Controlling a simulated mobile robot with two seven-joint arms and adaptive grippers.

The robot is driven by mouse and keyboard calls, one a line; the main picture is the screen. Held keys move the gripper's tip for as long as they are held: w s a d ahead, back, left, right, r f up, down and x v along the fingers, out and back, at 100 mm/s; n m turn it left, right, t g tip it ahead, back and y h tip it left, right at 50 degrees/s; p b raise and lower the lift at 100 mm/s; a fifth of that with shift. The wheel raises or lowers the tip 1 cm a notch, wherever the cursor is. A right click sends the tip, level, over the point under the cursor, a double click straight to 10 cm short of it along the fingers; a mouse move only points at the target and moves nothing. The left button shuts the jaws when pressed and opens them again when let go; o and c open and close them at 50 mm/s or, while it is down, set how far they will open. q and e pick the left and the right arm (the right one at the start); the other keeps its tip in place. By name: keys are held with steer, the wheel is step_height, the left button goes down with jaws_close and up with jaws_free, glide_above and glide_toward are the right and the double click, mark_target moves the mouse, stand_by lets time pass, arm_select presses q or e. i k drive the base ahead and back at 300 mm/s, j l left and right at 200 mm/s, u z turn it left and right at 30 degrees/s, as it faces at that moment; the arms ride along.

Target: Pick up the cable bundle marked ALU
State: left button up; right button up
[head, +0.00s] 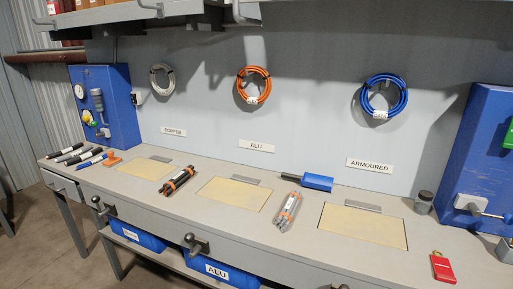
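A dark cable bundle (177,181) with orange bands lies on the bench, between the left and middle beige pads. A grey cable bundle (288,212) with orange bands lies between the middle and right pads. I cannot read a mark on either bundle. A white ALU sign (256,146) is on the back wall above the middle pad (235,194), below a hanging orange cable coil (254,86) with a small white tag. A blue bin marked ALU (218,270) sits under the bench. Neither of my grippers is in view.
The left pad (145,168) and right pad (362,226) are bare. A blue-handled brush (308,181) lies behind the grey bundle. Pens (75,153) lie at left; a red tag-like object (442,267) lies at right. Blue cabinets stand at both ends. Knobbed clamps (196,244) jut from the front edge.

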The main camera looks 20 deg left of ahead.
mark_target(283, 219)
steer(key=i+j, duration=0.1)
steer(key=j, duration=0.2)
steer(key=i+j+u, duration=0.15)
steer(key=j, duration=0.5)
steer(key=i+j+u, duration=0.15)
steer(key=i+j, duration=0.05)
steer(key=j, duration=0.1)
